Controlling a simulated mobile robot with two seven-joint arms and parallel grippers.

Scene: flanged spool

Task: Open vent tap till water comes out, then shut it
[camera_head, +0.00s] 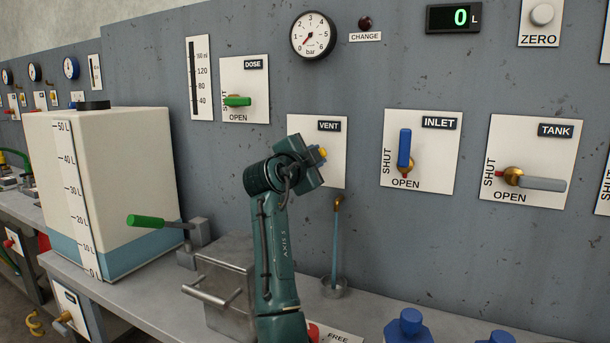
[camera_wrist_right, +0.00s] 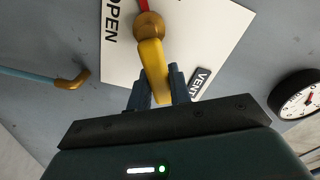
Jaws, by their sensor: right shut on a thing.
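The vent panel (camera_head: 333,178) is on the grey wall, partly hidden by my right gripper (camera_head: 318,160). In the right wrist view the vent tap has a brass hub (camera_wrist_right: 149,25), a yellow lever (camera_wrist_right: 154,65) and a red pointer. My right gripper (camera_wrist_right: 158,92) is shut on the lever's free end.
Inlet (camera_head: 404,148) and tank (camera_head: 541,184) taps are to the right, the dose tap (camera_head: 238,101) to the left. A pressure gauge (camera_head: 312,35) is above. A white tank (camera_head: 95,170), green-handled lever (camera_head: 146,221) and metal box (camera_head: 225,285) stand on the bench. The counter (camera_head: 453,17) reads 0 L.

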